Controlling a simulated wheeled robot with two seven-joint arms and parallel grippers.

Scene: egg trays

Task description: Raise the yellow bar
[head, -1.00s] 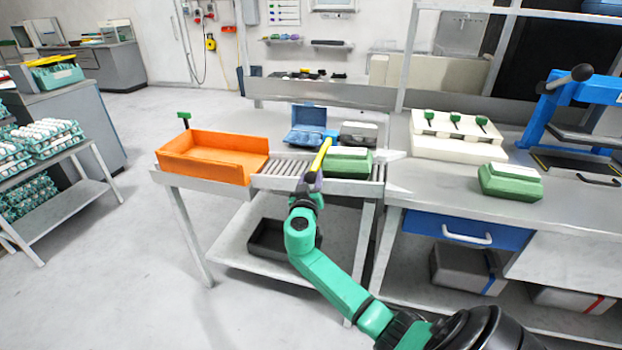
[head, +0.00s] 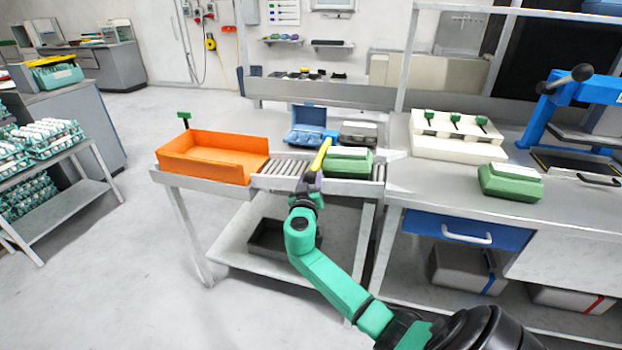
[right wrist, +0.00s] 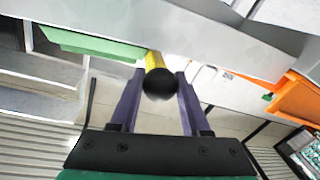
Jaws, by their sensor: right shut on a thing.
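The yellow bar (head: 321,155) rises at a slant over the roller conveyor, in front of the green egg box (head: 350,163). A small blue part shows at its far end. In the right wrist view the bar (right wrist: 154,60) ends in a black ball knob (right wrist: 160,84). My right gripper (head: 312,180) is at the bar's near end. In the wrist view its two purple fingers (right wrist: 160,95) stand on either side of the knob, shut on it. My left gripper is not in view.
An orange tray (head: 212,157) stands at the left end of the roller conveyor (head: 283,174). A blue egg box (head: 306,127) and a grey one (head: 359,133) sit behind the bar. A white block with green handles (head: 456,138) and a blue press (head: 575,100) are on the right bench.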

